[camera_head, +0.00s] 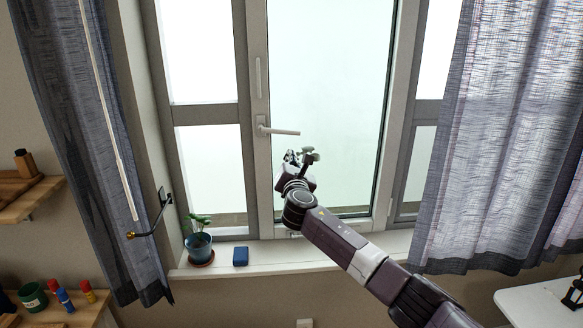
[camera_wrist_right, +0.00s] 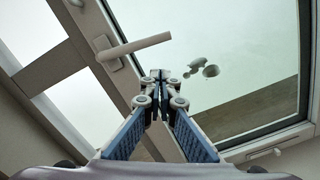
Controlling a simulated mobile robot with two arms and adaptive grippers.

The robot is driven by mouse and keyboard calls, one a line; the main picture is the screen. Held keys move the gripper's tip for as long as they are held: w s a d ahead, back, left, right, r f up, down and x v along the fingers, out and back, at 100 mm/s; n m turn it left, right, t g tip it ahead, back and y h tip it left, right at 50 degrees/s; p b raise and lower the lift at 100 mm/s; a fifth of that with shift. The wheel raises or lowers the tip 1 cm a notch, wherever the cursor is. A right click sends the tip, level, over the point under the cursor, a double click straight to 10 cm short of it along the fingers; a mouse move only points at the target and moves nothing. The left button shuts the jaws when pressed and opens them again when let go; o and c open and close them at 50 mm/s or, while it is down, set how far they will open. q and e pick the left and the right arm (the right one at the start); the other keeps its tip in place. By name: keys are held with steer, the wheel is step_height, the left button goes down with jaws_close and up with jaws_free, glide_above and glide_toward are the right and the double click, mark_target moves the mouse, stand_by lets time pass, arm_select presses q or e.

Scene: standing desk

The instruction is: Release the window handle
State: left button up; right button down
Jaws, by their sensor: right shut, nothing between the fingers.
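The window handle (camera_head: 279,131) is a light lever on the left frame of the middle window pane, turned horizontal and pointing right. It also shows in the right wrist view (camera_wrist_right: 134,46), above and left of the fingertips. My right gripper (camera_head: 300,155) is just below the handle in the head view, apart from it. In the right wrist view its fingers (camera_wrist_right: 160,75) are shut together with nothing between them. The window (camera_head: 328,90) looks closed in its frame. My left gripper is not in view.
A potted plant (camera_head: 200,245) and a small blue box (camera_head: 240,256) stand on the windowsill (camera_head: 290,254). Grey curtains hang at the left (camera_head: 75,130) and right (camera_head: 505,140). A second, lower handle (camera_wrist_right: 264,153) shows in the right wrist view.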

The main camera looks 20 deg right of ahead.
steer(key=shift+a+b+v, duration=0.15)
steer(key=shift+b+v, duration=0.1)
steer(key=shift+v, duration=1.1)
steer(key=shift+a+b+v, duration=0.1)
steer(key=shift+b+v, duration=0.15)
steer(key=shift+v, duration=1.15)
steer(key=shift+w, duration=0.1)
